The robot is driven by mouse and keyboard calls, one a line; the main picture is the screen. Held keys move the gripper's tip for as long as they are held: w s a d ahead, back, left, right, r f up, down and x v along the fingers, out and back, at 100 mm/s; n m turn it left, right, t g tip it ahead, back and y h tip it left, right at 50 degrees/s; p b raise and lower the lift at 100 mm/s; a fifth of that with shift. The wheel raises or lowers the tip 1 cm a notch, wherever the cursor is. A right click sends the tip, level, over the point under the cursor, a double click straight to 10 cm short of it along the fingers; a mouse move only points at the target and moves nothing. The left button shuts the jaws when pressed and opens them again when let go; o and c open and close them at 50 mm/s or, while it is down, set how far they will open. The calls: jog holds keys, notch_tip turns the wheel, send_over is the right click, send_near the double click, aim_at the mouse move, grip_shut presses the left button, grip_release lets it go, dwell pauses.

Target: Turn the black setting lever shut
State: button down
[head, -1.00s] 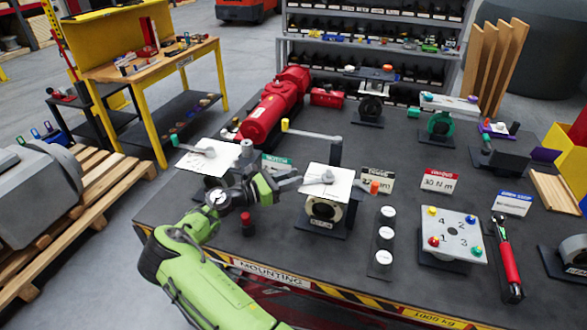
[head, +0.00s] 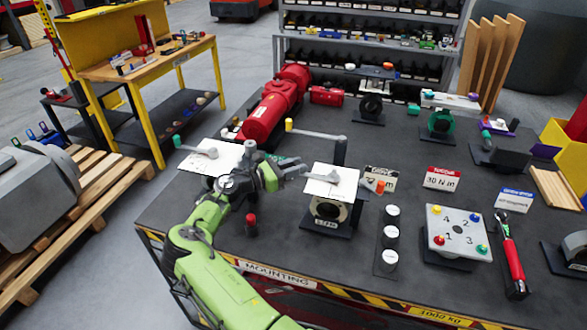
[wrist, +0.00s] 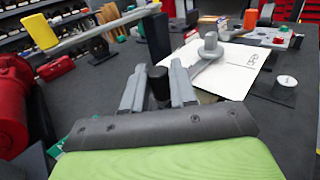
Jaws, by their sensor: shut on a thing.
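The setting lever (head: 333,178) has a grey hub and arm on a white plate, on top of a valve body (head: 327,212) on the bench. In the wrist view, the grey hub and arm (wrist: 210,52) show beyond my jaws, over the white plate. Its black grip (wrist: 159,88) stands between my two grey fingers. My gripper (head: 301,172) reaches in from the left and is shut on this grip; it also shows in the wrist view (wrist: 158,90). In the head view the jaws hide the grip. The lever arm points left from its hub.
A long grey bar with a yellow tip (head: 289,125) on a black post (head: 340,152) stands just behind. An orange-tipped part (head: 380,187) is close on the right. A red-topped peg (head: 251,219) stands in front, and white-capped pieces (head: 389,236) stand to the right.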

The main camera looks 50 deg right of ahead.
jog(key=shift+s+d+r, duration=0.15)
jog(key=shift+d+r, duration=0.05)
jog(key=c, duration=1.2)
grip_release()
jog(key=shift+o, duration=0.9)
jog(key=shift+s+d+f, duration=0.1)
jog(key=shift+d+f, duration=0.05)
jog(key=shift+d, duration=0.25)
jog(key=b+v, duration=0.1)
jog(key=v, duration=1.5)
jog(key=shift+b, duration=0.3)
